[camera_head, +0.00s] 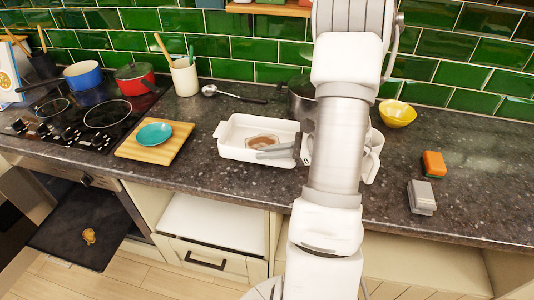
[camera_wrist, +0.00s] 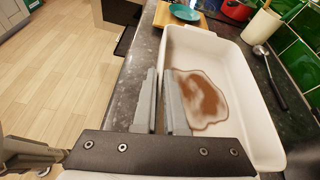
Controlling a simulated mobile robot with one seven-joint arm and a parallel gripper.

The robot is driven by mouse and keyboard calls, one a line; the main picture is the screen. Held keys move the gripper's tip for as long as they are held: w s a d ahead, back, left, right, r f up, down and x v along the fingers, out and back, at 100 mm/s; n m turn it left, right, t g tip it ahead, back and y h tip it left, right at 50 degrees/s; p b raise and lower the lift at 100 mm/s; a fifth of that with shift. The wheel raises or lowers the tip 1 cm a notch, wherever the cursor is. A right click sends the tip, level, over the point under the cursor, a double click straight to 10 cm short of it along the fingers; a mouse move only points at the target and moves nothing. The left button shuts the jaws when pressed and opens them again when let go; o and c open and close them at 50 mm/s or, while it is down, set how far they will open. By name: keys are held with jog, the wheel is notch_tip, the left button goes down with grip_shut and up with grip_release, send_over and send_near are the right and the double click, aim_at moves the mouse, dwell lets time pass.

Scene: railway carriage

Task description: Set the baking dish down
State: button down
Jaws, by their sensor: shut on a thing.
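The white rectangular baking dish (camera_head: 234,133) is at the counter's front, left of my arm, with a brown patch on its inside floor. In the wrist view the dish (camera_wrist: 237,60) fills the right side, and the brown patch shows plainly. My gripper (camera_head: 273,148) is shut on the dish's near long wall, one finger inside and one outside. The fingers (camera_wrist: 165,72) straddle that wall in the wrist view. The dish looks level and at or just above the counter; I cannot tell whether its base touches. My arm hides its right end.
The dark speckled counter (camera_head: 465,150) is clear to the right, apart from a yellow bowl (camera_head: 397,114), an orange sponge (camera_head: 433,164) and a grey box (camera_head: 421,197). A wooden board (camera_head: 135,150) with a teal plate (camera_head: 154,134) lies left.

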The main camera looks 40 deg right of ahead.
jog(key=shift+f+b, duration=2.45)
jog(key=shift+f, duration=0.55)
jog(key=shift+f, duration=0.25)
jog(key=c, duration=0.9)
grip_release()
jog(key=shift+f, duration=0.1)
jog(key=c, duration=0.4)
